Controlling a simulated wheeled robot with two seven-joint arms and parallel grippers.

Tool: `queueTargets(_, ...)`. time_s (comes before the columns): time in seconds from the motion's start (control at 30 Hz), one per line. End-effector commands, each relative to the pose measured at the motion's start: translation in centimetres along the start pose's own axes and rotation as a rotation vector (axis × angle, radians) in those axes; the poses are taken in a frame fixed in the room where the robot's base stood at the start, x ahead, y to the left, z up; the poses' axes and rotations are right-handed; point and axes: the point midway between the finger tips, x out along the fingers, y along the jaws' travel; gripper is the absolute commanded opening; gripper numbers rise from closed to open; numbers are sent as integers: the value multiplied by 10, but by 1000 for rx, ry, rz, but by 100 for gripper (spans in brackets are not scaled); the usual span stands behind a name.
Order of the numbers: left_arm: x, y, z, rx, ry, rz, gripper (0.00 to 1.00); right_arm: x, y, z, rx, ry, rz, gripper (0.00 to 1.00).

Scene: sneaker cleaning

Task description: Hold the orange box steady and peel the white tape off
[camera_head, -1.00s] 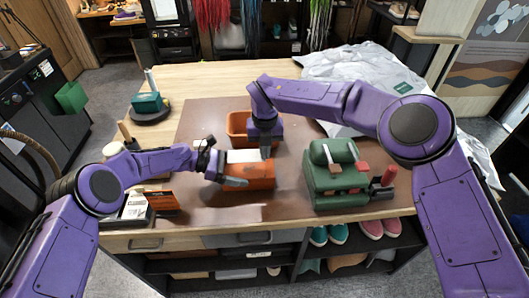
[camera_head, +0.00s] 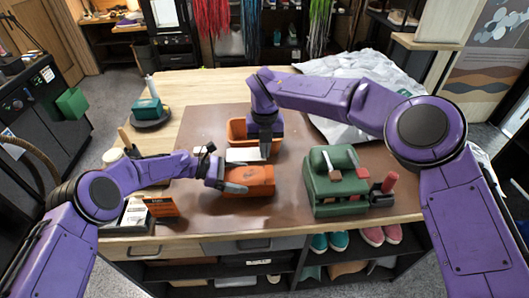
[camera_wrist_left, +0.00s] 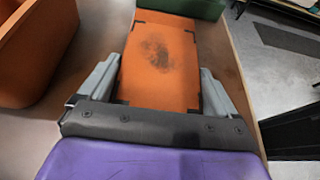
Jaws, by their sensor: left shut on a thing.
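The orange box (camera_head: 252,180) is on the brown mat, near the middle of the workbench. My left gripper (camera_head: 240,175) is shut on it from the left side. In the left wrist view the box (camera_wrist_left: 160,60) sits between the two grey fingers and has a dark smudge on its face. The white tape (camera_head: 240,155) shows as a pale strip along the box's far edge. My right gripper (camera_head: 265,150) points down at the right end of the white strip. Its fingers are too small to tell whether they are open or hold the tape.
An open orange bin (camera_head: 238,130) stands just behind the box and right gripper. A green caddy (camera_head: 335,185) with a red-handled item is to the right. An orange-and-black carton (camera_head: 162,207) lies at the left front. The mat (camera_head: 205,215) is bare at the front.

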Motion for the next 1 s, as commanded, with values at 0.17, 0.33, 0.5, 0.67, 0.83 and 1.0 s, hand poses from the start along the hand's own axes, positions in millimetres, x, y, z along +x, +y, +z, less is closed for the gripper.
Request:
queueTargets(0.17,0,0,0,0,0,0,55,-16,0,0,-1,-2,1,0)
queueTargets(0.33,0,0,0,0,-1,0,55,-20,0,0,0,-1,0,0)
queueTargets(0.5,0,0,0,0,0,0,100,-20,0,0,-1,-1,0,0)
queueTargets(0.67,0,0,0,0,0,0,100,-20,0,0,-1,-1,0,0)
queueTargets(0.83,-13,1,0,0,0,4,100,-20,0,0,-1,0,0,0)
queueTargets(1.0,-55,2,1,1,-1,6,100,-20,0,0,-1,0,0,0)
